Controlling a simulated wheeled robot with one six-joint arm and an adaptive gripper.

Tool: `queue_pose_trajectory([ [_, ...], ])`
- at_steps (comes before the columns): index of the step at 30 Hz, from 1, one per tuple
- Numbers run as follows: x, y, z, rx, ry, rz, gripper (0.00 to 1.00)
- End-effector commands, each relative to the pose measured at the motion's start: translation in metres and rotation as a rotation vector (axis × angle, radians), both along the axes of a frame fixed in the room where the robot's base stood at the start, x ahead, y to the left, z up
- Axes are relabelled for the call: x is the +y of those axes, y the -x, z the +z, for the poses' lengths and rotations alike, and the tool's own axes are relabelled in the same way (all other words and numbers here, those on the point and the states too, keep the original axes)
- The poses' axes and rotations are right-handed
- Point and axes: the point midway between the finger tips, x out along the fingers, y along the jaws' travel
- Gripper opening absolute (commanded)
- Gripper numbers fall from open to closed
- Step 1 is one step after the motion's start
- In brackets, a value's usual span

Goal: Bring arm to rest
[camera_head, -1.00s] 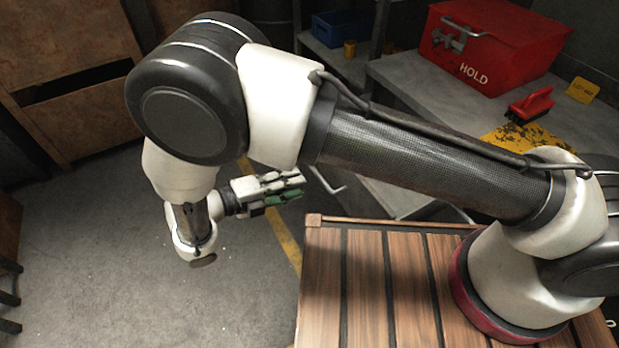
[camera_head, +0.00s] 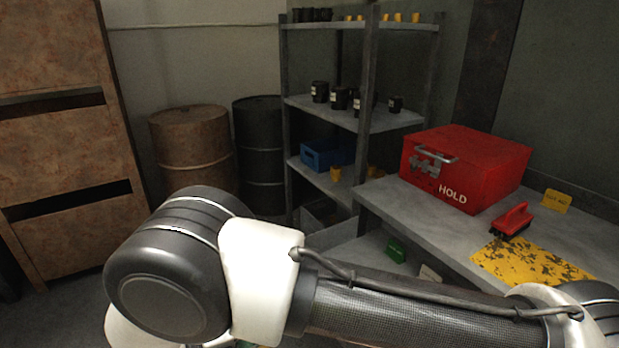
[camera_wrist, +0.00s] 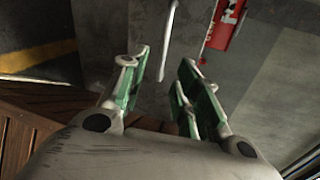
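My gripper (camera_wrist: 163,92) shows in the wrist view with its two green-padded fingers apart and nothing between them. It hangs above the floor beside the brown slatted wooden surface (camera_wrist: 30,120). In the head view my arm crosses the bottom of the picture, and the gripper is hidden behind or below it.
A grey workbench (camera_head: 385,200) on the right holds a red HOLD box (camera_head: 470,165), a red-handled brush (camera_head: 512,220), a yellow worn plate (camera_head: 530,262) and a yellow tag (camera_head: 556,200). A shelf rack (camera_head: 362,112), a rusty drum (camera_head: 192,150) and a black drum (camera_head: 260,150) stand behind.

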Motion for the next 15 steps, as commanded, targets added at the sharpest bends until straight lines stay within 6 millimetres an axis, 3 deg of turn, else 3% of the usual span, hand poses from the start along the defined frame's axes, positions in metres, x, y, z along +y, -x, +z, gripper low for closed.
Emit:
queue_pose_trajectory([
  [2,-0.003,0.003,-0.009,-0.075,-0.088,-0.04,0.32],
  [7,-0.038,0.019,-0.029,-0.267,-0.269,-0.192,0.32],
  [10,-0.053,0.026,-0.016,-0.389,-0.406,-0.325,0.32],
  [15,-0.081,0.015,0.025,-0.586,-0.602,-0.612,0.32],
])
